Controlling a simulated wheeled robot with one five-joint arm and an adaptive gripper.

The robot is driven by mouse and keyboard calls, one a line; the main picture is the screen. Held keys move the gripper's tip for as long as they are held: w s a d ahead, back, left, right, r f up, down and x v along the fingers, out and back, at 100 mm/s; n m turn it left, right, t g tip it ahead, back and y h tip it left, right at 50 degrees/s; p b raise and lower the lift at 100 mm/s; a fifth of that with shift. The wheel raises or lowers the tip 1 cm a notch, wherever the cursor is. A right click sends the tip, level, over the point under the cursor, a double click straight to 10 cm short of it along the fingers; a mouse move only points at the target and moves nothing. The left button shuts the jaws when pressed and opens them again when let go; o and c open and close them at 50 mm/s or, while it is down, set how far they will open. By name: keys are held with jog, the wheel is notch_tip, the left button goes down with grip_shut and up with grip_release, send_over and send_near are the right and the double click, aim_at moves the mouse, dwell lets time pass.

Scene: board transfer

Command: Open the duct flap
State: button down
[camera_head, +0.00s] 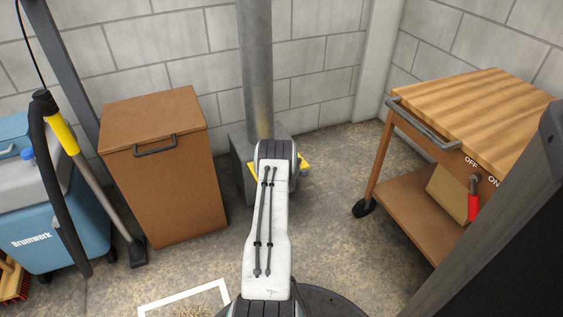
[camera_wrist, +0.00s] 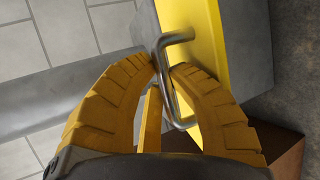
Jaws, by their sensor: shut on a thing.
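The yellow duct flap (camera_wrist: 245,40) fills the upper right of the wrist view. A bent metal handle (camera_wrist: 170,85) stands out from it. My gripper (camera_wrist: 165,70) has its yellow fingers on either side of this handle and is shut on it. In the head view, only small yellow parts of the flap (camera_head: 304,165) show beside my arm, low on the grey duct (camera_head: 257,70). My arm hides the handle and my gripper there. I cannot tell how far the flap stands open.
A brown cabinet (camera_head: 165,190) stands left of the duct. Further left is a blue vacuum machine (camera_head: 80,235) with a hose. A wooden cart (camera_head: 480,110) with a red-handled switch stands on the right. Bare floor lies between the duct and the cart.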

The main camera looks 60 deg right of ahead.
jog(key=c, duration=1.4)
grip_release()
jog(key=shift+f, duration=0.1)
jog(key=shift+a, duration=0.1)
jog(key=v, duration=1.2)
jog(key=shift+w, duration=0.1)
